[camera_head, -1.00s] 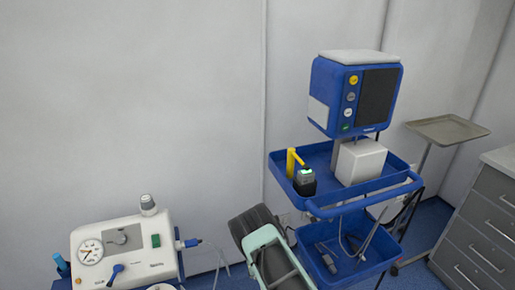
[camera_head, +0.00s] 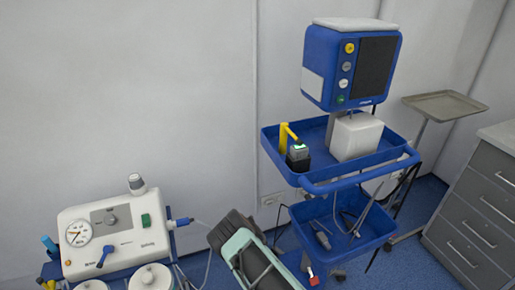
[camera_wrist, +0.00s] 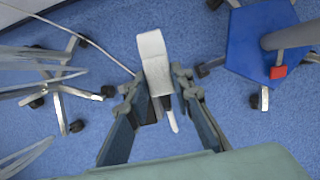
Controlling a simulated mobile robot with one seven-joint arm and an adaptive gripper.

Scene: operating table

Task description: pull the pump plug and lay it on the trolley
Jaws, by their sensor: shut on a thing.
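My gripper (camera_wrist: 157,86) is shut on a white plug (camera_wrist: 153,55) in the wrist view. The plug sticks out beyond the fingertips, above the blue floor, and a short piece of white cord shows below it between the fingers. The blue trolley (camera_head: 362,177) stands right of centre in the head view, with an upper tray and a lower basket. In the head view my arm (camera_head: 243,250) is left of the trolley, and the plug and fingertips are hidden. A white pump unit with a gauge (camera_head: 112,232) stands at the lower left.
The lower basket (camera_head: 355,245) holds loose items. A wall socket (camera_head: 272,200) is behind. Wheeled chrome legs (camera_wrist: 62,95) and a blue base (camera_wrist: 245,45) flank the gripper.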

